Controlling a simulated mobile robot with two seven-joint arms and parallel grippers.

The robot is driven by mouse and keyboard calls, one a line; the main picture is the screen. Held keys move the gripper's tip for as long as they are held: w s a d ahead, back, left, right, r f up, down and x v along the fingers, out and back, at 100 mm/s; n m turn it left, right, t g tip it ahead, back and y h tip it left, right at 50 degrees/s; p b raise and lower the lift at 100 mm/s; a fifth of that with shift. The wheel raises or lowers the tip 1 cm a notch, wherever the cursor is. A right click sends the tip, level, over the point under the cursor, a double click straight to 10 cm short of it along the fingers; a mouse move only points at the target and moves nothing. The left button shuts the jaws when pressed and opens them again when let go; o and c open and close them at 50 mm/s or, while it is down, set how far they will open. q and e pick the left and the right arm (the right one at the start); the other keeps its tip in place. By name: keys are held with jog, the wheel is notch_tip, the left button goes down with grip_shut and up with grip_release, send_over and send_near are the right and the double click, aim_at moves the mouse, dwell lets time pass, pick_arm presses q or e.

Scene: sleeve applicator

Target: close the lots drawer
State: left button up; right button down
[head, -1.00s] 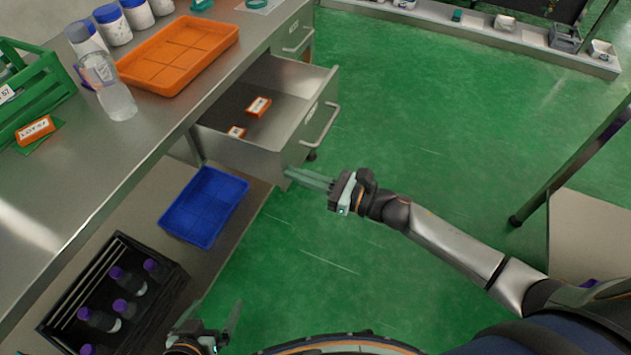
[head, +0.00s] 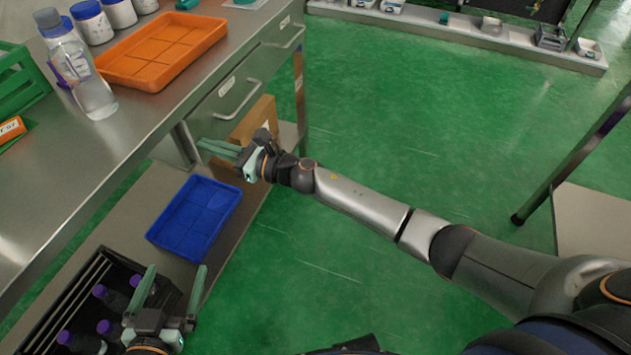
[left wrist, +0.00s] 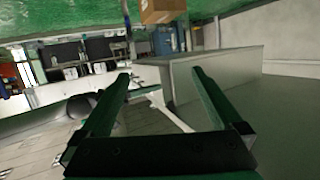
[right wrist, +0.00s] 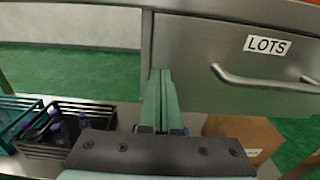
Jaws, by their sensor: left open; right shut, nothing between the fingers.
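The lots drawer (head: 228,98) is a steel drawer under the bench, and its front now sits about flush with the bench front. In the right wrist view its front (right wrist: 205,60) fills the upper right, with a LOTS label and a bar handle (right wrist: 262,80). My right gripper (head: 222,150) is shut and empty, with its fingertips at the lower left part of the drawer front. I cannot tell whether they touch it. My left gripper (head: 172,285) is open and empty, low beside the crate of bottles, away from the drawer.
A blue tray (head: 195,218) and a black crate (head: 72,290) of purple-capped bottles stand on the lower shelf. A cardboard box (head: 252,120) stands below the drawer. An orange tray (head: 160,50) and a clear bottle (head: 88,85) stand on the bench. The green floor is open.

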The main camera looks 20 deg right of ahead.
pick_arm(q)
jog(key=r+t, duration=0.1)
jog(key=r, duration=0.3)
jog(key=w+r+m+t, duration=0.1)
jog(key=shift+w+d+r+t+h+b, duration=0.1)
jog(key=shift+d+r+t+h+b, duration=0.2)
jog(key=shift+r+h, duration=0.1)
pick_arm(e)
jog(key=shift+w+a+r, duration=0.25)
jog(key=shift+w+a, duration=0.35)
jog(key=shift+a, duration=0.1)
